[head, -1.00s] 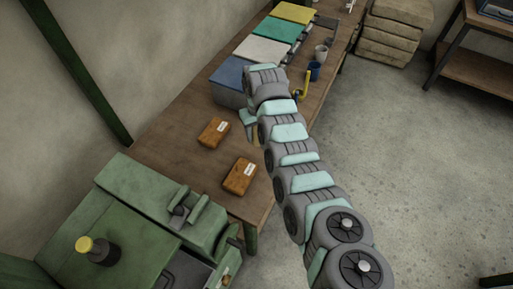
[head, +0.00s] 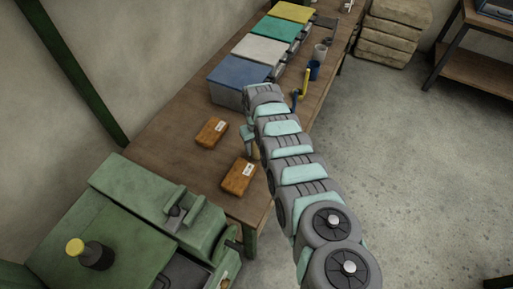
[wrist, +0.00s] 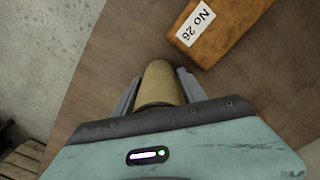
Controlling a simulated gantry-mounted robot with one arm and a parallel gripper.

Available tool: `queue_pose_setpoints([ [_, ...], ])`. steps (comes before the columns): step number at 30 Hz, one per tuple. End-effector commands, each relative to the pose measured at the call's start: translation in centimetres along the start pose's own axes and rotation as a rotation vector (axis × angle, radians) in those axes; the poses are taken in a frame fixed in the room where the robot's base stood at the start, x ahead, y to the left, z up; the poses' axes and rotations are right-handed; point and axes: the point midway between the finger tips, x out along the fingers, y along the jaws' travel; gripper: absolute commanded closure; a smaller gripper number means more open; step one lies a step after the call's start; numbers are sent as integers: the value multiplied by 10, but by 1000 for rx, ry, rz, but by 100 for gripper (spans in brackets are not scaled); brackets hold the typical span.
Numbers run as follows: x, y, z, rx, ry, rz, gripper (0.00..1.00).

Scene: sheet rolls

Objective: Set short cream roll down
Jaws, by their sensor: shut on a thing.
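The short cream roll (wrist: 160,82) sits between the two fingers of my gripper (wrist: 158,92) in the wrist view. My gripper is shut on it. In the head view my gripper (head: 248,134) is over the wooden bench (head: 172,137), near its right edge, and a sliver of the cream roll (head: 256,151) shows beside my arm. Most of the roll is hidden there. I cannot tell whether its bottom touches the bench.
An orange-brown block labelled No 26 (wrist: 225,28) lies close by the roll. Two such blocks (head: 212,132) (head: 238,177) show on the bench. A blue-lidded box (head: 238,75) stands behind my gripper. A green machine (head: 150,200) fills the lower left.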

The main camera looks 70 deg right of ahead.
Motion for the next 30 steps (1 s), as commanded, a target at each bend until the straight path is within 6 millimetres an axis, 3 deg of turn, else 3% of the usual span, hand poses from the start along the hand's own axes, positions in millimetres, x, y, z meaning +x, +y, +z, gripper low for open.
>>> queue_pose_setpoints([
  [5, 4, 0, 0, 0, 0, 0, 100],
  [6, 3, 0, 0, 0, 0, 0, 48],
  [12, 3, 0, 0, 0, -1, 0, 32],
  [23, -3, 0, 0, 1, -1, 0, 29],
  [30, -41, 0, -1, 0, 3, -1, 29],
])
